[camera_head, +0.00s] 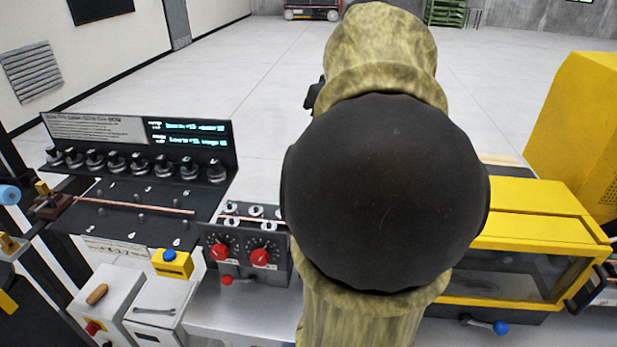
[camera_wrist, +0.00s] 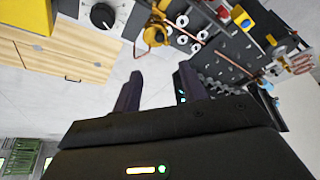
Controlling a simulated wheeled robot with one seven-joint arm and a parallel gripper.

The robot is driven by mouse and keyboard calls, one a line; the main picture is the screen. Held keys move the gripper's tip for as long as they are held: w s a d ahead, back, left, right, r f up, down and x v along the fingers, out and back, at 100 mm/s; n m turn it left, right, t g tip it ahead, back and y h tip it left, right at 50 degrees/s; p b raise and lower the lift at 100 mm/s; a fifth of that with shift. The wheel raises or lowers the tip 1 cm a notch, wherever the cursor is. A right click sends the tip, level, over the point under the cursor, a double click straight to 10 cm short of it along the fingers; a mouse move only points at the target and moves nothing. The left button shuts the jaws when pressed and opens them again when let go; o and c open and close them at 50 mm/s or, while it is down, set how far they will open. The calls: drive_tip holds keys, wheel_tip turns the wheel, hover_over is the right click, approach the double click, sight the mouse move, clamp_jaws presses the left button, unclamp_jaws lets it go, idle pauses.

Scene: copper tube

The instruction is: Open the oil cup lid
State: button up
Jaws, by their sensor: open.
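My gripper (camera_wrist: 161,88) shows in the wrist view with its two dark fingers apart and nothing between them. A small yellow rounded part with a copper-coloured piece (camera_wrist: 156,33) lies beyond the fingertips, near the top of that view. It may be the oil cup, but I cannot tell, and no lid can be made out. My gripper is apart from it. In the head view my arm fills the middle and hides the gripper and part of the bench behind it.
In the head view, a control panel with a row of knobs (camera_head: 140,162) stands left, with a copper tube (camera_head: 135,206) before it. A box with red knobs (camera_head: 240,262) sits beside my arm. A yellow windowed machine (camera_head: 530,225) stands right. A wooden cabinet (camera_wrist: 60,58) shows in the wrist view.

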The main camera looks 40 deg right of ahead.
drive_tip(key=p+x, duration=0.2)
drive_tip(key=x, duration=1.3)
drive_tip(key=shift+f+p, duration=0.2)
drive_tip(key=shift+p, duration=0.15)
drive_tip(key=shift+c, duration=0.2)
clamp_jaws()
